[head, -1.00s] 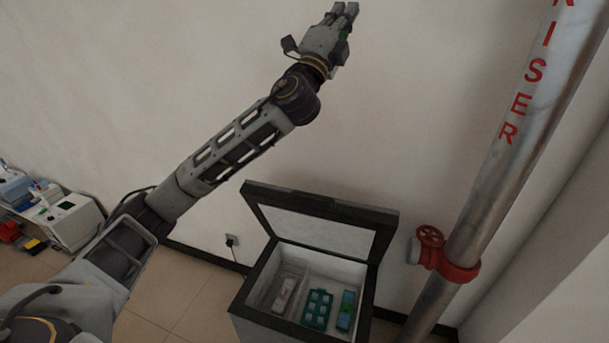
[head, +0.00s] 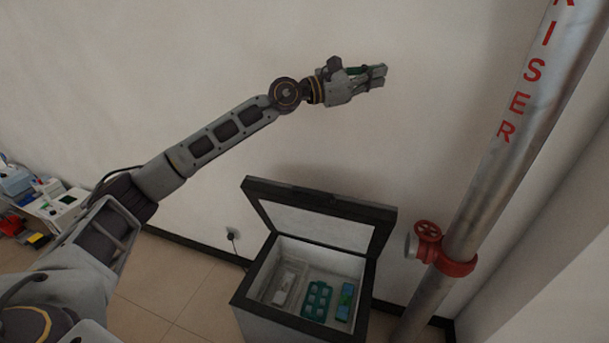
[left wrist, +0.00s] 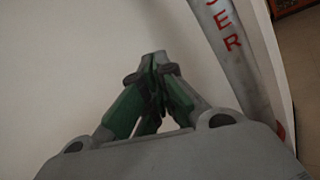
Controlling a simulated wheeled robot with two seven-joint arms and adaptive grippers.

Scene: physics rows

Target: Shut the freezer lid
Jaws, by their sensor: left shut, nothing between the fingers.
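The chest freezer (head: 243,302) stands on the floor at the lower middle of the head view. Its dark-framed lid (head: 262,189) is raised and tilted back toward the wall, so the inside is open to view. My left gripper (head: 384,75) is up in front of the wall, above the lid and apart from it, pointing right. In the left wrist view its fingers (left wrist: 158,62) meet at the tips with nothing between them. My right gripper is in neither view.
Inside the freezer are a teal rack (head: 316,299), a blue-green box (head: 345,302) and a pale item (head: 284,288). Equipment (head: 62,212) sits far left.

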